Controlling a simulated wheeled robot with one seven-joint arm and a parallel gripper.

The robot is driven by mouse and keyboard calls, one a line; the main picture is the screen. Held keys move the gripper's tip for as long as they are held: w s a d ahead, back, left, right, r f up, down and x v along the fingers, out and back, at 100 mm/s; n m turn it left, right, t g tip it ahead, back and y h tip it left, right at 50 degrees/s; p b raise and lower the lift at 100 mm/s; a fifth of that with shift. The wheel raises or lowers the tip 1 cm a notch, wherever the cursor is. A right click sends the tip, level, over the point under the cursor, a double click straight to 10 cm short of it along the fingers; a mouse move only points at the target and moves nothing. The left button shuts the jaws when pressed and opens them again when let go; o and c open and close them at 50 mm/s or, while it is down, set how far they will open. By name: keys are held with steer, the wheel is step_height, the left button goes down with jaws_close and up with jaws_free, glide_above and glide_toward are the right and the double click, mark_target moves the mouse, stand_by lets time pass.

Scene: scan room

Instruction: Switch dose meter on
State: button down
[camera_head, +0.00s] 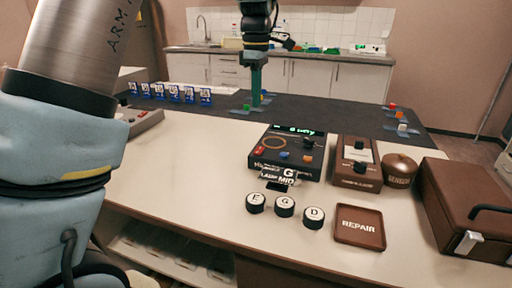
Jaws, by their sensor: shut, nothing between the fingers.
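A black device (262,148) with a lit green display (299,130) stands on the pale table; its small text seems to end in "Gy", so it may be the dose meter. My gripper (256,103) points down beyond the black device, over the dark mat. Its teal fingers are shut and empty, apart from the device's controls.
A brown round object (399,170) and a brown case (468,190) stand at right. Blue cards (174,93) line the back left. The table's left middle is clear.

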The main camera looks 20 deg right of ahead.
mark_target(256, 151)
steer(key=shift+f, duration=0.1)
step_height(256, 151, down, 14)
steer(key=p, duration=0.2)
steer(key=shift+p, duration=0.3)
steer(key=shift+a, duration=0.1)
stand_by(0.4)
